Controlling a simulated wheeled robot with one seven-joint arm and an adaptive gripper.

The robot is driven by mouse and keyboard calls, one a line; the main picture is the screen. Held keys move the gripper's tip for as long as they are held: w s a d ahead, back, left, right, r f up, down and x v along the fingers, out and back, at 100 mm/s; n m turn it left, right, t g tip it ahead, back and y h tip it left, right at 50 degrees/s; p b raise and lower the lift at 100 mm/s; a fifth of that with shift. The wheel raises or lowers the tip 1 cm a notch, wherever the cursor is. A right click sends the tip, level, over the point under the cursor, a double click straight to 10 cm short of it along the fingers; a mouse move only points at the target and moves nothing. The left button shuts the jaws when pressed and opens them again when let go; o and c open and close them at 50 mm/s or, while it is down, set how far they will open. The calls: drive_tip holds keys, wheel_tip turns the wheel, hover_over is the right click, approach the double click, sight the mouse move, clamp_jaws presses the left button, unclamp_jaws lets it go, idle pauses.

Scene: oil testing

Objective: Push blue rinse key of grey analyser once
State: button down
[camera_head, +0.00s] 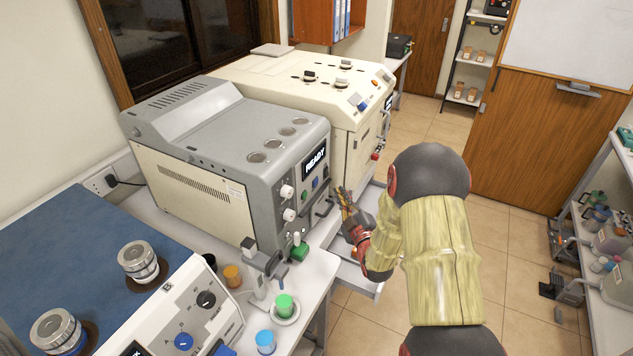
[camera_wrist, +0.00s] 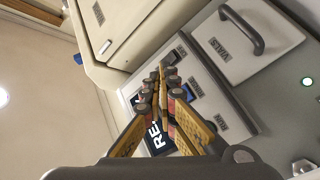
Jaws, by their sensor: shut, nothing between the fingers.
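The grey analyser (camera_head: 215,135) stands on the bench at the centre of the head view, its display (camera_head: 315,158) reading READY. Its small blue key (camera_head: 314,183) sits on the front panel below the display, with a green key beside it. My gripper (camera_head: 342,192) is shut and empty, in front of the panel and to the right of the blue key. In the wrist view my gripper (camera_wrist: 165,75) points at the panel, and its fingers cover part of the display (camera_wrist: 158,138). A small blue patch shows beside the fingers. Contact with the key cannot be told.
A cream machine (camera_head: 310,85) stands behind the analyser. A drawer marked VIALS (camera_wrist: 240,40) with a dark handle is close to my fingers in the wrist view. A blue-topped device (camera_head: 130,275) and small coloured containers stand in front.

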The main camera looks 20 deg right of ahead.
sight(316, 182)
drive_tip(key=shift+w+a+b, duration=0.25)
drive_tip(key=shift+w+a, duration=0.5)
drive_tip(key=shift+w, duration=0.25)
drive_tip(key=shift+w+a+b, duration=0.25)
drive_tip(key=shift+w+a, duration=0.5)
drive_tip(key=shift+w, duration=0.2)
drive_tip(key=shift+w+a, duration=0.1)
drive_tip(key=shift+w, duration=0.05)
drive_tip(key=shift+w+a+b, duration=0.15)
drive_tip(key=shift+b, duration=0.35)
drive_tip(key=shift+w+a+b, duration=0.25)
drive_tip(key=shift+w+b, duration=0.1)
idle(0.5)
drive_tip(key=shift+s+d, duration=0.1)
drive_tip(key=shift+d, duration=0.05)
drive_tip(key=shift+s+d+b, duration=0.35)
drive_tip(key=shift+s, duration=0.25)
